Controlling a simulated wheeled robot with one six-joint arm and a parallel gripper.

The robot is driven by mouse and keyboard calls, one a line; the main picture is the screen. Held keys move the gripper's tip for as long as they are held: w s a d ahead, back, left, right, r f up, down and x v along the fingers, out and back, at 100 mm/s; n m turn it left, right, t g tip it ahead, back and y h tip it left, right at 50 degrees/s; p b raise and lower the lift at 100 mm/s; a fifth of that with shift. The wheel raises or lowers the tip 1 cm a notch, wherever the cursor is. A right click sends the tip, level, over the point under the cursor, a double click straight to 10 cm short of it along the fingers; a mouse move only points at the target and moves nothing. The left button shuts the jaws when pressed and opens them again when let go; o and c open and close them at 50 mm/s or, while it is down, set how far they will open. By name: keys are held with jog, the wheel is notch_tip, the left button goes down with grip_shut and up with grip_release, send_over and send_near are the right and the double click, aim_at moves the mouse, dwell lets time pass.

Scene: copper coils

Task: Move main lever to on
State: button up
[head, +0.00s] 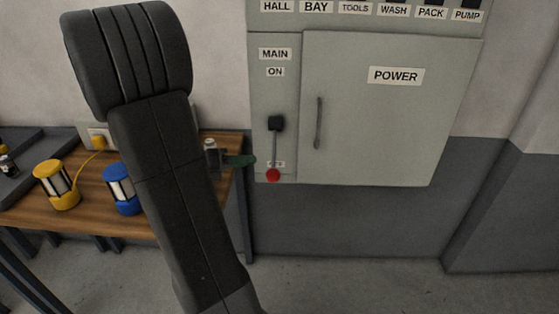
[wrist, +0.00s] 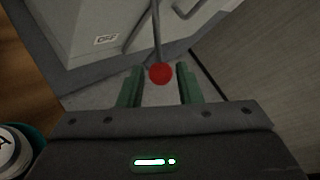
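The main lever (head: 275,150) is on the left strip of the grey power box and hangs down from a black pivot. Its red knob (head: 273,174) is at the bottom, over a partly hidden label; the ON label (head: 275,71) is above the pivot. My gripper (head: 248,161) is just left of the knob, its green fingers pointing toward the lever. In the wrist view, my gripper (wrist: 160,85) is open, with the red knob (wrist: 160,74) showing between its two fingertips and a gap on each side. I cannot tell the exact depth between fingers and knob.
The closed POWER door (head: 385,110) with its vertical handle (head: 319,123) is right of the lever. A wooden bench (head: 85,222) at left holds a yellow lantern-like item (head: 56,186) and a blue one (head: 121,189). The floor below the box is clear.

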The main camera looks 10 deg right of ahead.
aim_at(274, 149)
jog(key=b+x, duration=0.1)
jog(key=x, duration=1)
jog(key=shift+w+d+b, duration=0.2)
jog(key=shift+w+b, duration=0.15)
jog(key=shift+f, duration=0.15)
grip_shut()
